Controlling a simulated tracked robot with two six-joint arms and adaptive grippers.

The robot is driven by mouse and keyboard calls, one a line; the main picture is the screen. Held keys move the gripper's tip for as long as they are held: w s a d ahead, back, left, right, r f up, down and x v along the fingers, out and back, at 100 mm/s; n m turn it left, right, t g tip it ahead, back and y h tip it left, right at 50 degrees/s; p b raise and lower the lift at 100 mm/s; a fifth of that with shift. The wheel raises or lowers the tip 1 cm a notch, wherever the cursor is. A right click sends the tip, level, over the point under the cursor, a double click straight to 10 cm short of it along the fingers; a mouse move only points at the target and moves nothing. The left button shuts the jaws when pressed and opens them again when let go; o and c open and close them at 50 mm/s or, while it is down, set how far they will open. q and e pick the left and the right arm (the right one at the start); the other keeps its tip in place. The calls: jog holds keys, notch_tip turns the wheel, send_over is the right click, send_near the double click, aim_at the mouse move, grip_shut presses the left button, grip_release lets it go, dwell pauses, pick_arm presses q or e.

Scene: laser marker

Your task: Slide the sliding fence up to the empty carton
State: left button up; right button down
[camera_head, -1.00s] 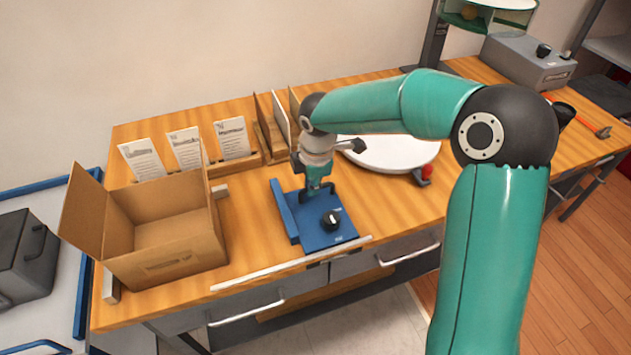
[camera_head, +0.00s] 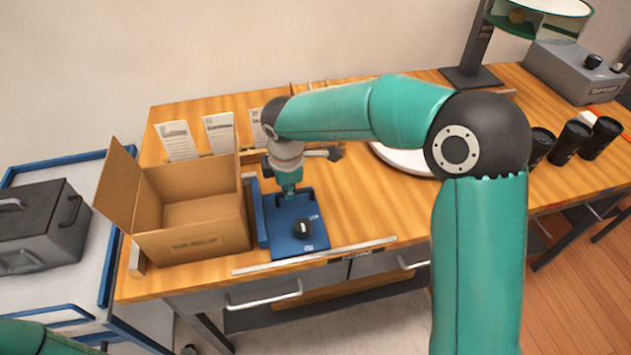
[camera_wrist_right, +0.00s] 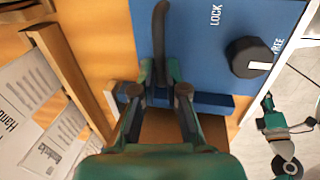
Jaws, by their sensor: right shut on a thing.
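The blue sliding fence (camera_head: 283,236) lies on the wooden bench, just right of the open, empty carton (camera_head: 190,247). Its upright blue plate (camera_head: 261,222) faces the carton's right wall, with at most a narrow gap; I cannot tell whether they touch. My right gripper (camera_head: 289,194) is over the fence's far part. In the right wrist view my right gripper (camera_wrist_right: 161,85) is shut on the fence's dark curved handle (camera_wrist_right: 160,35). A black knob (camera_wrist_right: 250,58) on the fence has its white mark towards "FREE". My left gripper is out of view.
Printed cards (camera_head: 219,134) stand behind the carton. A pale rail (camera_head: 315,257) runs along the bench's front edge. A round white plate (camera_head: 405,160) and black cups (camera_head: 570,143) are to the right. A wooden block (camera_head: 136,262) lies left of the carton.

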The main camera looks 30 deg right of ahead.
aim_at(291, 213)
jog(key=shift+s+a+f, duration=0.1)
jog(key=shift+a+f, duration=0.05)
jog(key=shift+a, duration=0.05)
jog(key=c, duration=1.3)
grip_release()
jog(key=shift+o, duration=0.5)
jog(key=shift+d, duration=0.1)
notch_tip(291, 213, up, 12)
jog(key=s, duration=0.2)
jog(key=shift+a, duration=0.35)
jog(key=shift+f, duration=0.1)
